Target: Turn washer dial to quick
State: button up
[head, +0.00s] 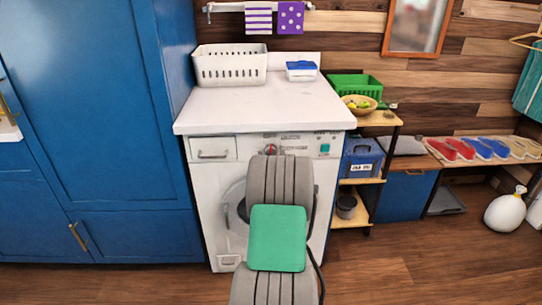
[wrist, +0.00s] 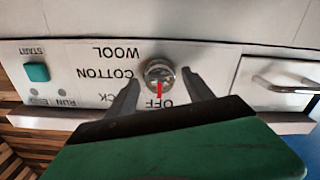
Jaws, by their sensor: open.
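The white washer (head: 205,185) stands against the wall with its control panel at the top front. Its round metal dial (wrist: 160,70) has a red pointer mark, which points at the OFF label in the upside-down wrist view. WOOL and COTTON labels are readable beside it; another label ending in CK is partly covered by a finger. My gripper (wrist: 160,77) is open, one finger on each side of the dial, with gaps visible; contact cannot be seen. In the head view the dial (head: 270,149) shows just above my arm, which hides the gripper.
A teal start button (wrist: 37,72) is on the panel, and a detergent drawer (wrist: 283,82) with a handle is on the dial's other side. A white basket (head: 230,66) and a blue-lidded box (head: 301,71) stand on the washer top. A blue cabinet (head: 95,110) borders it at left.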

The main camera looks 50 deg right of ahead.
grip_shut()
dwell(0.7)
